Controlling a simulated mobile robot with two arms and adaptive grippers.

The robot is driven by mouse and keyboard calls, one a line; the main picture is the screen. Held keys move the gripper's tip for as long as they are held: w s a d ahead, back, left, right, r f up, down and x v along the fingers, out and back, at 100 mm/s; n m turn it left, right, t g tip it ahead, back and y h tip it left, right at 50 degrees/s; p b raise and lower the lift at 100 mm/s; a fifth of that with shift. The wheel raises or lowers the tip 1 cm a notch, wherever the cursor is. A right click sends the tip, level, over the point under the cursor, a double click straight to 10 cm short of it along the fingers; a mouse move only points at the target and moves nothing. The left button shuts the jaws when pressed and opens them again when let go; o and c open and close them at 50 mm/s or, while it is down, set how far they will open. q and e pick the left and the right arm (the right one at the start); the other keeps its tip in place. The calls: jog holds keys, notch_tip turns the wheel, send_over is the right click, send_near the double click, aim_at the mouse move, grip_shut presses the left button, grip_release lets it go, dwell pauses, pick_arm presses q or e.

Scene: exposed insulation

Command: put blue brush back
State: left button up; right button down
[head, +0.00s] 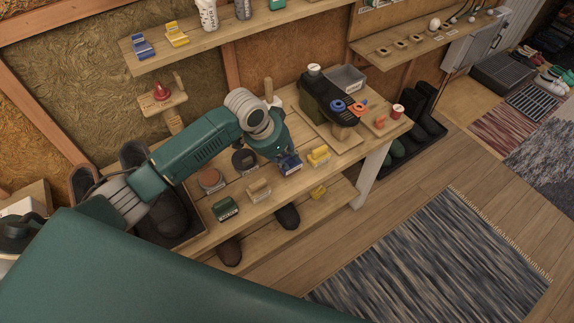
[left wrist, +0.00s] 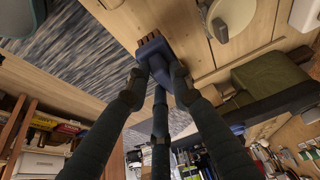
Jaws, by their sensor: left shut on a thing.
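The blue brush (head: 290,163) is held in my left gripper (head: 283,153) just above the wooden bench (head: 290,188), near its front edge. In the left wrist view the fingers (left wrist: 160,75) close around the brush's blue body (left wrist: 156,55), with brown bristles pointing away from them. A small blue holder (head: 142,46) sits on the upper wall shelf (head: 205,49) at the left, beside a yellow one (head: 177,34). The blue holder looks empty. My left arm reaches across the bench from the left. My right gripper is not in view.
A dark green box-like item (head: 326,100) stands behind. Shelf space right of the yellow holder is partly clear.

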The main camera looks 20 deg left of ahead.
pick_arm(q)
jog(key=shift+f, duration=2.3)
jog(key=shift+f, duration=0.1)
jog(key=o, duration=1)
jog(key=v, duration=1.2)
